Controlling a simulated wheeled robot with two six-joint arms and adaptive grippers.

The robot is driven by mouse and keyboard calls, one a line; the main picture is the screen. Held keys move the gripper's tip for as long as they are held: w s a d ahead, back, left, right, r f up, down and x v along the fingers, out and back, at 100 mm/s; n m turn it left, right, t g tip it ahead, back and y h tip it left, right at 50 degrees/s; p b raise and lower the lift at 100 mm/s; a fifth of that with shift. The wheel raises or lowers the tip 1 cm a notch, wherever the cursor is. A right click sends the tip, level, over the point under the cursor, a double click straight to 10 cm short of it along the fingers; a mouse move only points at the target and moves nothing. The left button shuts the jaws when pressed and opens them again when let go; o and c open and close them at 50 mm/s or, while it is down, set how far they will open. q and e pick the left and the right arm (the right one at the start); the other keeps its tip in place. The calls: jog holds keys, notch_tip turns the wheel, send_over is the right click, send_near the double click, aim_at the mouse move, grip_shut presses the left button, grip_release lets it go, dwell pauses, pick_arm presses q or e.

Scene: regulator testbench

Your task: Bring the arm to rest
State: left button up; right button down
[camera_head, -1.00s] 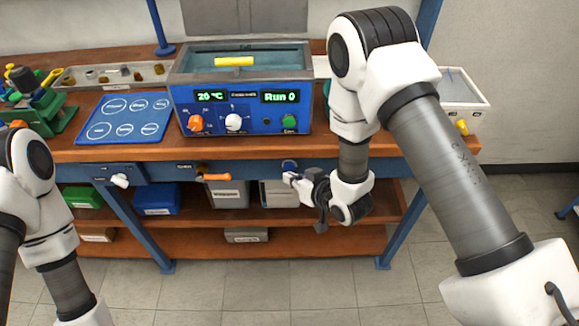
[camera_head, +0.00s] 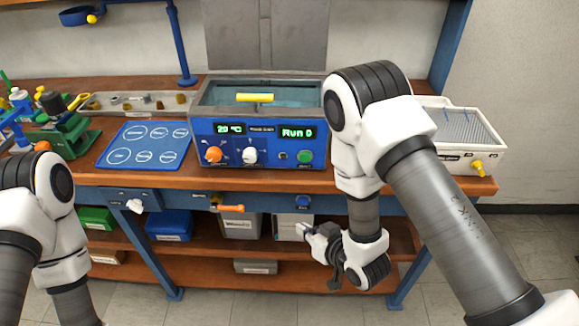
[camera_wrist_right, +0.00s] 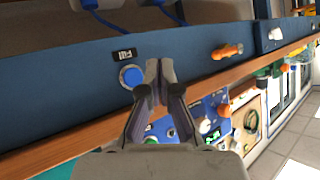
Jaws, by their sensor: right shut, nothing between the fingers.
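My right arm (camera_head: 440,200) reaches in from the right of the head view and hangs down in front of the bench.
The blue bath unit (camera_head: 262,148) shows "20 °C" and "Run 0". A blue mat (camera_head: 146,144) lies left of it, a white tray (camera_head: 467,158) right. An orange handle (camera_head: 231,208) and white tap (camera_head: 135,206) stick out of the rail. Bins (camera_head: 169,224) fill the shelf below.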

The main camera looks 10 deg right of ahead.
jog(key=s+d+f+m+g+h, duration=0.2)
jog(key=s+d+f+g+h, duration=0.15)
jog(key=s+d+f, duration=0.45)
jog(key=s+d+f+g, duration=0.1)
jog(key=s+g, duration=0.3)
jog(key=s, duration=0.4)
jog(key=s+d+f+g+h, duration=0.1)
jog(key=s+f+g, duration=0.3)
jog(key=s, duration=0.4)
jog(key=shift+s+f, duration=0.25)
jog(key=shift+s, duration=0.15)
jog(key=shift+a, duration=0.1)
